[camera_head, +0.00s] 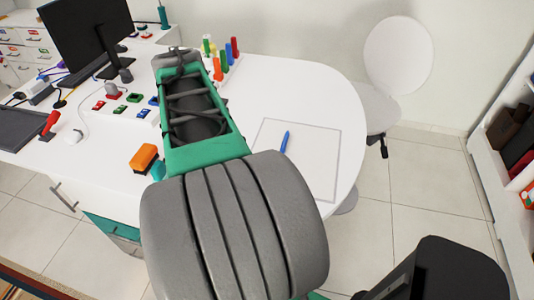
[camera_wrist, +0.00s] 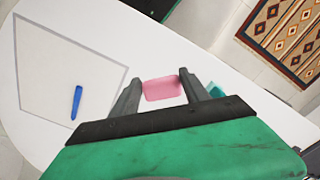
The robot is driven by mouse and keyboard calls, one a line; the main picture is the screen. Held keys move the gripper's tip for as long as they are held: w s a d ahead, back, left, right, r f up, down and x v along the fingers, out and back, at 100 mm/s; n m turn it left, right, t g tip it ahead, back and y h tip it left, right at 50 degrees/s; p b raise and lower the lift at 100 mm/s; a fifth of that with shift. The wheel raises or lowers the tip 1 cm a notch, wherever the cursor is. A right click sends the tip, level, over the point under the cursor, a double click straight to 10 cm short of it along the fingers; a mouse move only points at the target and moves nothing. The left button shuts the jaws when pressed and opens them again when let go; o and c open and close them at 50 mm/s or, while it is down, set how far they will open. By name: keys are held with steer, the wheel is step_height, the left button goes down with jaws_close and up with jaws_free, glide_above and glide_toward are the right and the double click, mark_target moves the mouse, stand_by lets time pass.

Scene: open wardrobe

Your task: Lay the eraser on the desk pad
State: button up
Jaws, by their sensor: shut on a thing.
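A pink eraser (camera_wrist: 162,89) is between the two fingers of my gripper (camera_wrist: 158,90) in the wrist view. The fingers are shut on its sides. The desk pad (camera_wrist: 35,60) is a pale sheet with a grey border, to the left of the gripper in that view. In the head view the desk pad (camera_head: 312,170) lies on the right part of the white desk. My arm hides the gripper and eraser in the head view.
A blue pen (camera_head: 285,141) lies on the pad, and it also shows in the wrist view (camera_wrist: 76,102). An orange block (camera_head: 143,157) is near the desk's front edge. Colored pegs (camera_head: 228,52) stand behind my arm. A white chair (camera_head: 392,65) is beyond the desk.

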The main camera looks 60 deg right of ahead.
steer(key=s+d+r+m, duration=0.15)
steer(key=s+m, duration=0.25)
steer(key=s, duration=0.8)
steer(key=s+d+r+m, duration=0.1)
steer(key=s+d+m, duration=0.25)
steer(key=s, duration=0.75)
steer(key=p, duration=0.3)
glide_above(308, 168)
steer(key=a, duration=0.3)
steer(key=shift+m, duration=0.35)
steer(key=f, duration=0.9)
steer(key=shift+s+f, duration=0.35)
steer(key=shift+f, duration=0.05)
step_height(308, 168, down, 3)
steer(key=shift+d+r, duration=0.15)
steer(key=shift+f, duration=0.3)
steer(key=shift+f, duration=0.1)
